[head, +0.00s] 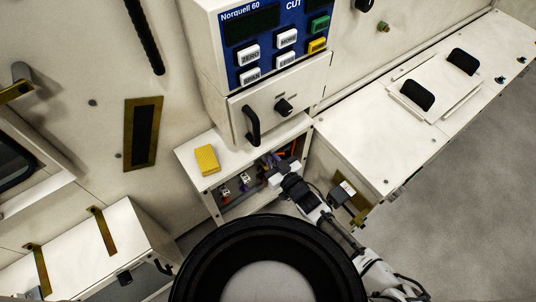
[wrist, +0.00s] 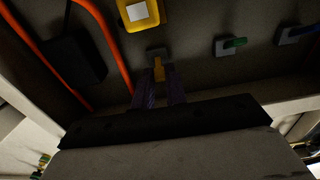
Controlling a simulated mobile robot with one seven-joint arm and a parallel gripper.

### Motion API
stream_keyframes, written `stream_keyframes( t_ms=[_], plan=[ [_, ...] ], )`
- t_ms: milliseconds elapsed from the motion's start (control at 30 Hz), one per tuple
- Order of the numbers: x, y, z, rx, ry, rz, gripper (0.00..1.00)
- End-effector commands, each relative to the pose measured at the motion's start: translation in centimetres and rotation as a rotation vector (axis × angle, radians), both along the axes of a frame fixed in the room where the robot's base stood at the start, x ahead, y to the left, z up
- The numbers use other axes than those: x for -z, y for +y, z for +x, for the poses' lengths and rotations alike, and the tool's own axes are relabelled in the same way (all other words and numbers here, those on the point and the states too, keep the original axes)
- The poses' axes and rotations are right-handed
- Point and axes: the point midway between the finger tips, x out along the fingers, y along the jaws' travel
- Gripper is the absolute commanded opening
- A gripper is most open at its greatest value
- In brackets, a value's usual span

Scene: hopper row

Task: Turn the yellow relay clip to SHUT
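The yellow relay clip (wrist: 159,72) is on a small grey base on the dark panel in the wrist view. It points toward my gripper. My gripper (wrist: 160,92) has its two dark purple fingers on either side of the clip's near end. The gap is narrow and dark, so I cannot tell whether the fingers press on it. In the head view my gripper (head: 273,170) reaches into the open low cabinet (head: 210,180), and the yellow clip is hidden there. A yellow-framed tag with a white face (wrist: 139,12) is just above the clip. No SHUT marking is readable.
Orange cables (wrist: 114,45) and a black box (wrist: 72,55) are close on the left. A yellow block (head: 207,159) lies on the cabinet top, below the Norquell 60 control box (head: 265,45).

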Motion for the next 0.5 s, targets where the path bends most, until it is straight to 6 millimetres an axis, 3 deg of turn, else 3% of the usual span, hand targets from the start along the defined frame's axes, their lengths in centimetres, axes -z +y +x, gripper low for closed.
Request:
stream_keyframes(
  t_ms=[500],
  plan=[
    [1.5, -0.1, -0.1, 0.002, -0.122, 0.091, 0.00]
  ],
)
